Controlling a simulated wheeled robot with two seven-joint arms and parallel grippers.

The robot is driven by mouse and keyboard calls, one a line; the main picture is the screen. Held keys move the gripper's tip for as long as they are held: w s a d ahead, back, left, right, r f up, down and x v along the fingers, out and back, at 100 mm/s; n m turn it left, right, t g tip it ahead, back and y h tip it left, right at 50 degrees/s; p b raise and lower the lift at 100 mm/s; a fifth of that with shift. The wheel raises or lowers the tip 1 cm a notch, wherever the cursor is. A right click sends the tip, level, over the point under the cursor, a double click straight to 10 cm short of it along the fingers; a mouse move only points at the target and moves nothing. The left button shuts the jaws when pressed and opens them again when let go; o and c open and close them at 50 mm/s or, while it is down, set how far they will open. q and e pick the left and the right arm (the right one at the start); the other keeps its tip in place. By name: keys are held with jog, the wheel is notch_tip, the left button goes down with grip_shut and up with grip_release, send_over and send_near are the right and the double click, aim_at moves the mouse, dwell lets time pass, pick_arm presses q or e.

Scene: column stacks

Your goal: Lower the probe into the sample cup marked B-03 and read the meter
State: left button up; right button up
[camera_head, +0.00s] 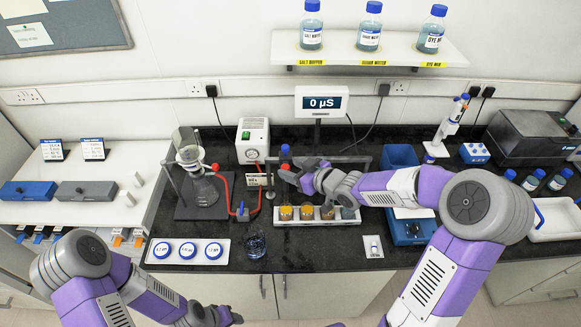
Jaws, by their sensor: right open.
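The meter (322,104) stands at the back of the black bench and reads 0 µS. Several small sample cups stand in a white rack (318,222); orange-brown contents show in the left cup (285,212) and the others near it. The right-end cup (347,213) looks grey. Their markings are too small to read, so I cannot tell which is B-03. My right gripper (297,176) is open above and behind the left part of the rack. I cannot make out the probe; my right gripper and wrist hide part of that area. My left gripper (225,317) is low at the bottom edge, away from the rack.
A flask on a stand (204,190) with red tubing is left of the rack. A glass beaker (256,242) stands front left, beside a white tray (150,253) of round blue-rimmed dishes. A blue balance (408,230) is right. The bench front centre is clear.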

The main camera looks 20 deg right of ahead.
jog(key=p+v, duration=0.1)
jog(key=v, duration=0.5)
jog(key=shift+s, duration=0.2)
jog(key=shift+r, duration=0.1)
jog(key=s+a+f+m+g+h, duration=0.1)
jog(key=s+a+f+m+g, duration=0.25)
jog(key=f, duration=0.65)
jog(key=s+a+f+m+g, duration=0.2)
jog(key=s+a+f+m, duration=0.15)
jog(key=f, duration=0.65)
jog(key=s+a+f+m+g+h, duration=0.1)
jog(key=s+a+f+g, duration=0.15)
jog(key=s+f, duration=0.4)
jog(key=s+a+f+g, duration=0.2)
jog(key=s+f+g, duration=0.1)
jog(key=s+f, duration=0.3)
notch_tip(320, 180, down, 14)
jog(key=s+b, duration=0.2)
jog(key=b, duration=1.2)
jog(key=shift+d+m, duration=0.3)
jog(key=shift+d, duration=0.05)
